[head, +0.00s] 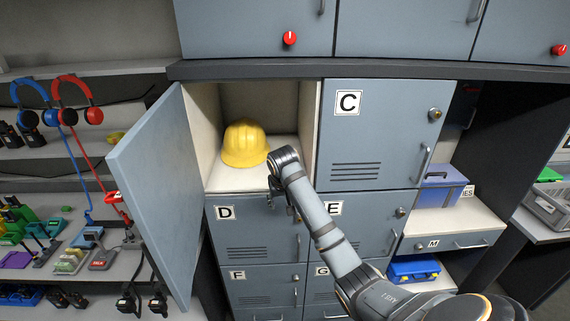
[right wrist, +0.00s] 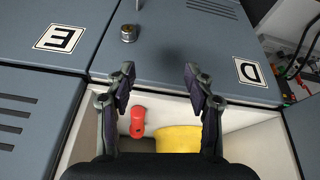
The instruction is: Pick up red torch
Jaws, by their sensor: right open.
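The red torch (right wrist: 138,121) shows in the right wrist view, inside the open locker beside the yellow helmet (right wrist: 179,138). In the head view the torch cannot be made out; my right wrist covers that part of the locker. My right gripper (head: 291,207) is at the front of the open locker, near its lower edge and the D and E doors. It is open and empty; in the right wrist view its two fingers (right wrist: 160,77) stand apart, with the torch lower in the picture. My left gripper is not in view.
The locker's open door (head: 156,190) sticks out on the left. The yellow helmet (head: 244,144) takes up the middle of the locker floor. Closed door C (head: 380,125) is on the right. Shelves with headphones (head: 57,100) and small devices stand at far left.

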